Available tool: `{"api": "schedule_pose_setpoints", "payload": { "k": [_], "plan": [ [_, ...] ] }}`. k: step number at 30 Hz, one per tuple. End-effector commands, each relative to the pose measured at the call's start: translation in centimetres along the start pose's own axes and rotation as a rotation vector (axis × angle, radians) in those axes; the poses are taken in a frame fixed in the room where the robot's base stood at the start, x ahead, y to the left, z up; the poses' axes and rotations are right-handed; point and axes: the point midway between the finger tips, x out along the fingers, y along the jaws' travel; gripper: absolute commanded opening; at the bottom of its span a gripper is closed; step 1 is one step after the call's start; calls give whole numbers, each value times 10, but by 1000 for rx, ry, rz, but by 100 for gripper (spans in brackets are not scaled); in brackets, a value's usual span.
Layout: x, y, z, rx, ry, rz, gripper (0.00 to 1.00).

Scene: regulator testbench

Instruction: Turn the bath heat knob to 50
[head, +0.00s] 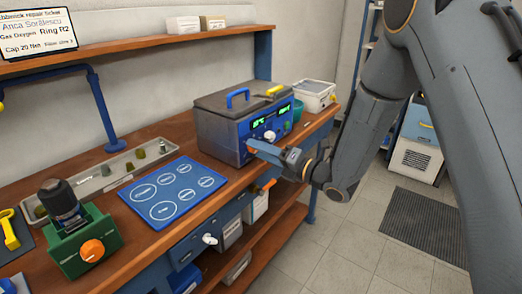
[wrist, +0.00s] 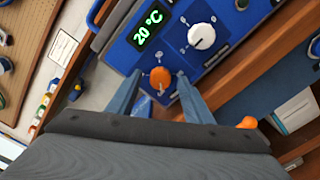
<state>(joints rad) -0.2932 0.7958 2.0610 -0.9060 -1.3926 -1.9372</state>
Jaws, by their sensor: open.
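The bath (head: 222,134) is a blue and grey box with a lid, standing on the bench, with green displays on its front panel. In the wrist view its display (wrist: 150,24) reads 20 °C. An orange knob (wrist: 160,77) sits beside that display, and a white knob (wrist: 201,36) sits further right. No readable label shows which knob is for heat. My gripper (wrist: 160,74) is open, with one fingertip on each side of the orange knob; I cannot tell whether they touch it. In the head view my gripper (head: 255,147) is at the panel's lower front and partly covers it.
A blue mat with circles (head: 172,190) lies on the bench left of the bath. A green block with an orange knob (head: 88,246) stands nearer. A white bin (head: 314,94) and a teal cup (head: 298,110) stand right of the bath. Floor in front of the bench is free.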

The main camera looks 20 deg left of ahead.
Motion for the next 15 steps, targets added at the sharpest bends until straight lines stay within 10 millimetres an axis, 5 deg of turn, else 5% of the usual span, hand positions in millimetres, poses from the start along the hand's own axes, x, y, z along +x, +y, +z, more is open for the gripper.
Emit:
{"api": "schedule_pose_setpoints", "payload": {
  "k": [5,12,15],
  "plan": [
    [0,0,0,0,0,-1,46],
    [0,0,0,0,0,-1,8],
    [0,0,0,1,-1,-1,5]
  ]
}}
